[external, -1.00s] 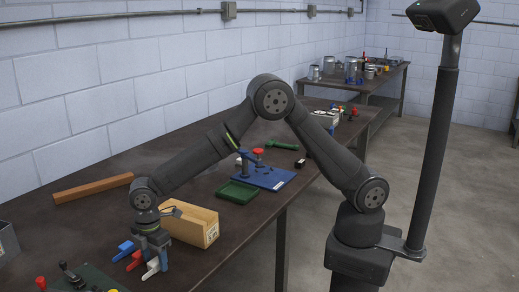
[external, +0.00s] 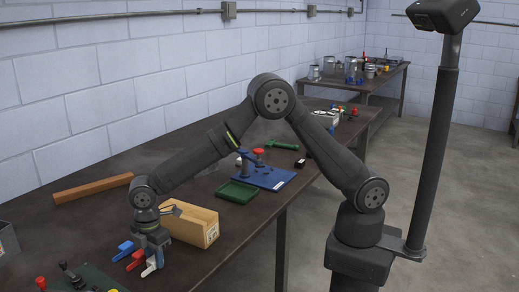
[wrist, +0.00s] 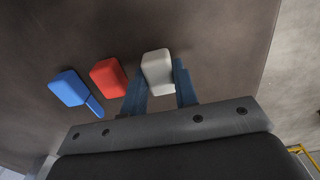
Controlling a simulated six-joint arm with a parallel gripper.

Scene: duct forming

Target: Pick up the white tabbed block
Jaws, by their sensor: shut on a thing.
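The white tabbed block (wrist: 157,71) sits between the two blue fingers of my gripper (wrist: 160,82) in the wrist view. The fingers are shut on it, one on each side. In the external view, the white block (external: 151,266) shows below my gripper (external: 153,256) near the table's front edge. Its tab cannot be made out in the wrist view. Whether the block touches the table is hard to tell.
A red block (wrist: 108,77) lies just left of the held block, and a blue tabbed block (wrist: 70,88) lies farther left. A cardboard box (external: 200,228) stands close beside my gripper. A wooden bar (external: 92,188) lies toward the wall. The table's front edge is near.

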